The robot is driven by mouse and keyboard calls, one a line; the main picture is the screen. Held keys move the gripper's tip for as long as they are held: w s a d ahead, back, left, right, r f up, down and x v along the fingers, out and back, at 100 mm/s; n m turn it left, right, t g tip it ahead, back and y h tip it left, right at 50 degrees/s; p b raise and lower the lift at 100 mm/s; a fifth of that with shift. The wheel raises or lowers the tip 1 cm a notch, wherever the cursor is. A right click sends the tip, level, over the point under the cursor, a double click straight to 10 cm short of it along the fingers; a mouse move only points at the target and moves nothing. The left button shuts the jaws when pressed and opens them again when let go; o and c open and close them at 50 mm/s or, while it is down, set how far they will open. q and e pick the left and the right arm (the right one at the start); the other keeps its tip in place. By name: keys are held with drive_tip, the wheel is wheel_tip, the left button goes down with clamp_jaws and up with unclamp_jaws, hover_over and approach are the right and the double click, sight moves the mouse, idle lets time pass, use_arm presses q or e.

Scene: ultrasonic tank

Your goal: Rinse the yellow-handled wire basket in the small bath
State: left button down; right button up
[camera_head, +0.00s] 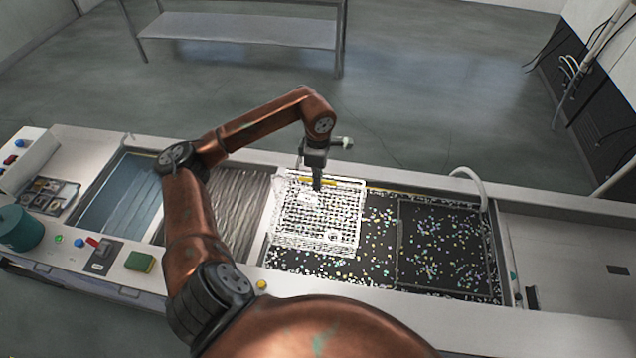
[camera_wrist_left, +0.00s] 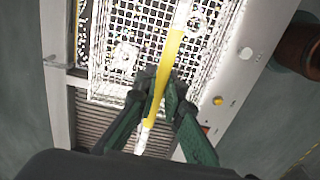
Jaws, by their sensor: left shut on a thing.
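The white wire basket (camera_head: 345,215) is over the left part of the wide dark speckled bath (camera_head: 380,265). Its yellow handle (camera_head: 302,180) runs along the top and also shows in the wrist view (camera_wrist_left: 172,55). My left gripper (camera_head: 317,187) is shut on the handle, its green-black fingers (camera_wrist_left: 160,92) on either side of it. Pale items, one ring-like, show in the basket. I cannot tell how deep the basket sits. Left of it are a bath with a grey rippled surface (camera_head: 245,195) and a blue one (camera_head: 125,185). Which is the small bath is unclear. My right gripper is not in view.
A curved pale spout (camera_head: 472,175) rises behind the speckled bath. On the bench's left are a teal pot (camera_head: 18,228), a metal tray (camera_head: 50,195), a red switch (camera_head: 100,245) and a green-yellow sponge (camera_head: 140,261). The right bench end is mostly clear.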

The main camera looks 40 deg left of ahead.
use_arm(q)
drive_tip(key=shift+r+p, duration=1.15)
drive_tip(key=shift+r, duration=1.65)
